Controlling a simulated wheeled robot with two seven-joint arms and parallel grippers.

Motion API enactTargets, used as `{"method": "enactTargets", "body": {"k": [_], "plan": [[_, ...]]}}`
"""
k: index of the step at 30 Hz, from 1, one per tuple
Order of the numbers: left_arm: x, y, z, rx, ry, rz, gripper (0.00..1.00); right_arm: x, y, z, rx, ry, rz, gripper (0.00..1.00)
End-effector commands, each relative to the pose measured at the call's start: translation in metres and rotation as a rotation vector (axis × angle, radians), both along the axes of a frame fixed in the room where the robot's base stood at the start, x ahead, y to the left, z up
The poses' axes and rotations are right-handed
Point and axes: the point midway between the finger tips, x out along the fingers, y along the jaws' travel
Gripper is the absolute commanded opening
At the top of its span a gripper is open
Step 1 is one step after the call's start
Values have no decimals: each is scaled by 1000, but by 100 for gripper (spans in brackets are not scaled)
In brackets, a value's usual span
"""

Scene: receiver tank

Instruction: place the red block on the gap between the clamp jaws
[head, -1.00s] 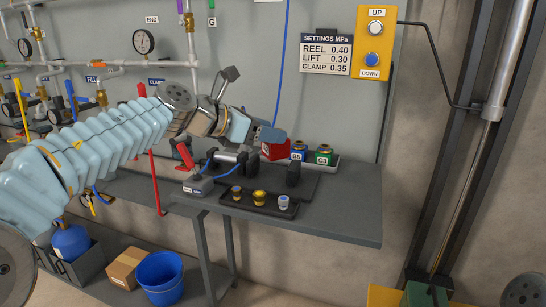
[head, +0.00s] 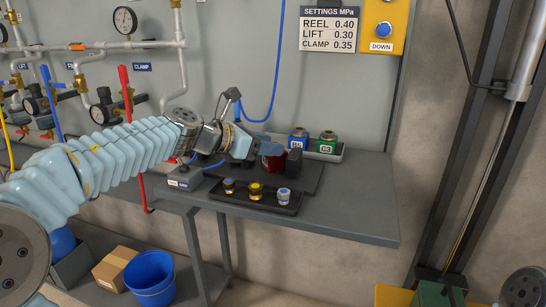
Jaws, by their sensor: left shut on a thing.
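The red block (head: 272,163) is in my left gripper (head: 268,148), which is shut on it above the dark clamp plate on the bench. The block's upper part is hidden by the fingers. The right clamp jaw (head: 294,161), a black upright plate, stands just right of the block; whether they touch I cannot tell. The other jaw is hidden behind my gripper and wrist. Whether the block rests on anything is not clear. My right gripper is not in view.
A blue canister (head: 298,140) and a green one (head: 327,143) stand in a tray behind the clamp. A black tray (head: 279,207) with several small fittings lies in front. The bench's right end (head: 360,225) is clear. A blue bucket (head: 152,277) stands below left.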

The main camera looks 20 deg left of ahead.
Motion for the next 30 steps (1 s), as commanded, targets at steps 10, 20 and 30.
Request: {"method": "enactTargets", "body": {"k": [10, 20, 30], "plan": [[-1, 3, -5, 3, 9, 0, 61, 0, 0, -1, 0, -3, 1, 53], [-3, 4, -3, 1, 7, 1, 64, 1, 0, -1, 0, -3, 1, 53], [-47, 38, 24, 0, 1, 3, 64, 0, 1, 2, 1, -2, 2, 53]]}}
